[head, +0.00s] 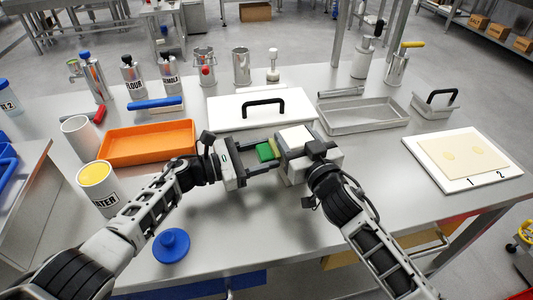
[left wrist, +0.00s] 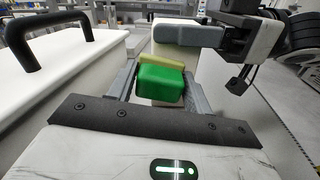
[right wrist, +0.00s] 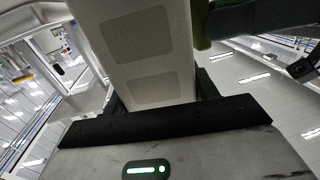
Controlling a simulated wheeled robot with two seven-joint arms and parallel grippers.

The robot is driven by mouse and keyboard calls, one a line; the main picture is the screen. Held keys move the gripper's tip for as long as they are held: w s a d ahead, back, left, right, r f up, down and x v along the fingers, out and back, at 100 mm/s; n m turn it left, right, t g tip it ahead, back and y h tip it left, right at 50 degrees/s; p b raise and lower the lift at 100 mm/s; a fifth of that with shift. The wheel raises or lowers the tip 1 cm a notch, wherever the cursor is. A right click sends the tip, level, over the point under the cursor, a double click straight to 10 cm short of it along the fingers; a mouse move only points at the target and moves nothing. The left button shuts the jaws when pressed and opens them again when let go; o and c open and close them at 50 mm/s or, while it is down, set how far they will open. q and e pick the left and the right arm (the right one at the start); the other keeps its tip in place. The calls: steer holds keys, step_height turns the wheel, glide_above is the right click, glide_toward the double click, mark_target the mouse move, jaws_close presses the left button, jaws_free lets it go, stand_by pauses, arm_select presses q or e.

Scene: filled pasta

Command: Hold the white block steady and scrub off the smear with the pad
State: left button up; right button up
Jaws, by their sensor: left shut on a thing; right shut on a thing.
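The white block (head: 295,137) is held upright by my right gripper (head: 300,155), which is shut on it. It also shows in the left wrist view (left wrist: 187,35) and fills the upper middle of the right wrist view (right wrist: 135,20), where two grey-beige rounded patches mark its face. My left gripper (head: 262,156) is shut on the pad (head: 265,152), green with a yellowish layer facing the block. The pad also shows between the fingers in the left wrist view (left wrist: 160,83). The pad is right beside the block's left side; I cannot tell if they touch. No smear is clearly visible.
Behind the grippers is a white lidded box (head: 225,112) with a black handle. An orange tray (head: 150,160) lies left, a grey metal tray (head: 365,128) back right, a white board (head: 495,178) far right. A blue knobbed lid (head: 171,246) lies in front. The front middle table is clear.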

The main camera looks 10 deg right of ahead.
arm_select(q)
steer(key=shift+s+a, duration=0.2)
steer(key=shift+a, duration=0.8)
steer(key=shift+s+a, duration=0.2)
steer(key=shift+a, duration=0.75)
steer(key=shift+s+a, duration=0.2)
steer(key=shift+a, duration=0.8)
arm_select(e)
steer(key=shift+d, duration=0.1)
steer(key=o, duration=1.2)
steer(key=shift+o, duration=0.2)
steer(key=s+d, duration=0.2)
steer(key=s, duration=0.9)
steer(key=shift+s, duration=0.4)
arm_select(q)
steer(key=shift+s+f, duration=0.1)
arm_select(e)
steer(key=shift+d, duration=0.1)
